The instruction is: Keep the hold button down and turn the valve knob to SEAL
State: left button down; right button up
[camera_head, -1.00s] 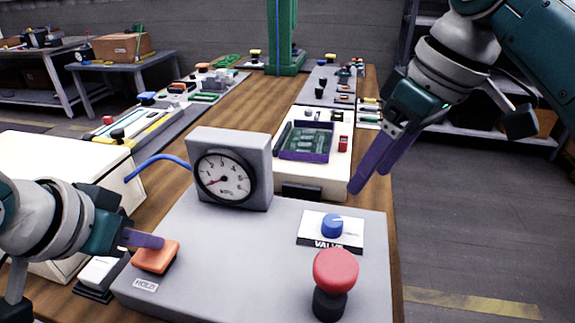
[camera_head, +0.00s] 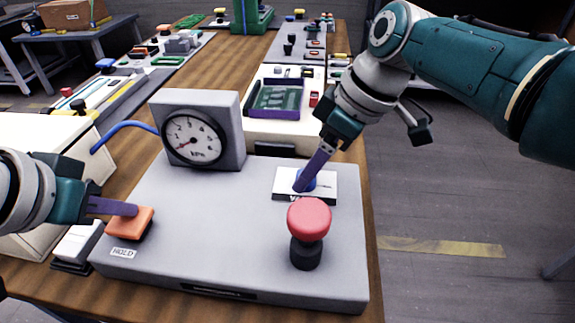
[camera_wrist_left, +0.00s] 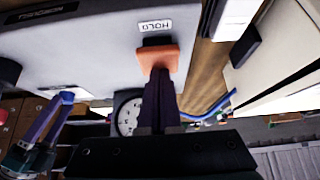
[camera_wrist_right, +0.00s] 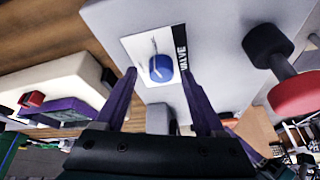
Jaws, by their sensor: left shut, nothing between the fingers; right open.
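The orange hold button (camera_head: 130,222) is at the front left of the grey panel, above a HOLD label. My left gripper (camera_head: 134,209) is shut and empty, its tips at the button's top; the left wrist view shows the tips against the button (camera_wrist_left: 158,56). The blue valve knob (camera_wrist_right: 161,68) sits on a white VALVE plate (camera_wrist_right: 137,48). My right gripper (camera_wrist_right: 160,88) is open, with one finger on each side of the knob in the right wrist view. In the head view its fingers (camera_head: 305,182) partly cover the knob. The SEAL mark is not readable.
A red mushroom button (camera_head: 309,217) stands just in front of the valve plate. A dial gauge (camera_head: 192,139) with a blue hose is at the panel's back left. A white box with a green circuit board (camera_head: 275,98) lies behind the panel.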

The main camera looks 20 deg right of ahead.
jog(key=shift+w+a+f, duration=0.1)
jog(key=shift+a+f, duration=0.05)
jog(key=shift+f, duration=0.3)
grip_shut()
dwell(0.5)
